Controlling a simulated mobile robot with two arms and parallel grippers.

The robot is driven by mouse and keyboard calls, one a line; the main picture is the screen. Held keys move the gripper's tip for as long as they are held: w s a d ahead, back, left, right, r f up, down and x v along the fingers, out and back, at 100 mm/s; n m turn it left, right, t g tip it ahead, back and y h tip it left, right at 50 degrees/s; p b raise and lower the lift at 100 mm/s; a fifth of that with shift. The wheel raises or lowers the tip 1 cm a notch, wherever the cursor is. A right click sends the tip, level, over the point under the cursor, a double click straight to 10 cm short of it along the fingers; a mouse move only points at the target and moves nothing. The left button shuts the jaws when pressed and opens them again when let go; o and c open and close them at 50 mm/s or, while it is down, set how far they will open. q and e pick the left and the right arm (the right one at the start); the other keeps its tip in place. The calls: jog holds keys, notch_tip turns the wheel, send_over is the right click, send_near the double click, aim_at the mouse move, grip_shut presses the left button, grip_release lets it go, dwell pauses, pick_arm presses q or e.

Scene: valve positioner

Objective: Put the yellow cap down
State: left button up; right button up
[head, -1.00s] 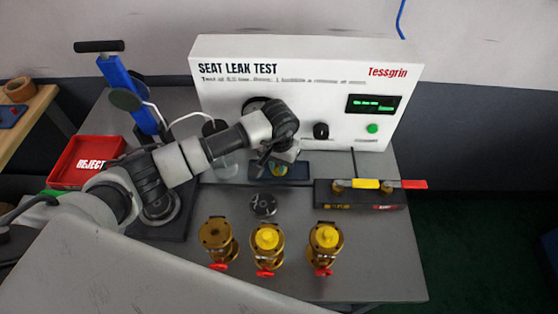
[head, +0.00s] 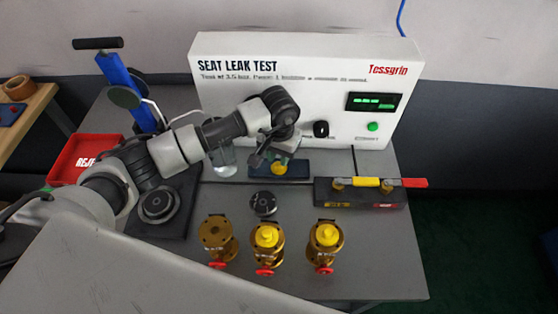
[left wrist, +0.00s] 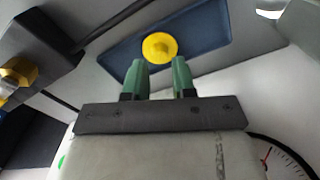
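The yellow cap (head: 278,169) lies in the blue tray (head: 300,170) in front of the white test box. In the left wrist view the yellow cap (left wrist: 159,47) rests on the blue tray (left wrist: 205,32), just beyond the fingertips. My left gripper (head: 279,156) is above and behind the cap. In the left wrist view the green fingers of my left gripper (left wrist: 160,61) stand apart with nothing between them. The cap appears clear of the fingers. My right gripper is not in view.
Several brass valves stand at the table front; the middle valve (head: 267,240) and right valve (head: 325,240) bear yellow caps. A black disc (head: 263,203) lies behind them. A glass beaker (head: 222,160) stands left of the tray. A black block (head: 360,195) with a yellow-red bar is at right.

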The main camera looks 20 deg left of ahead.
aim_at(279, 164)
pick_arm(q)
notch_tip(279, 164, up, 9)
jog(key=b, duration=0.1)
jog(key=shift+r, duration=0.15)
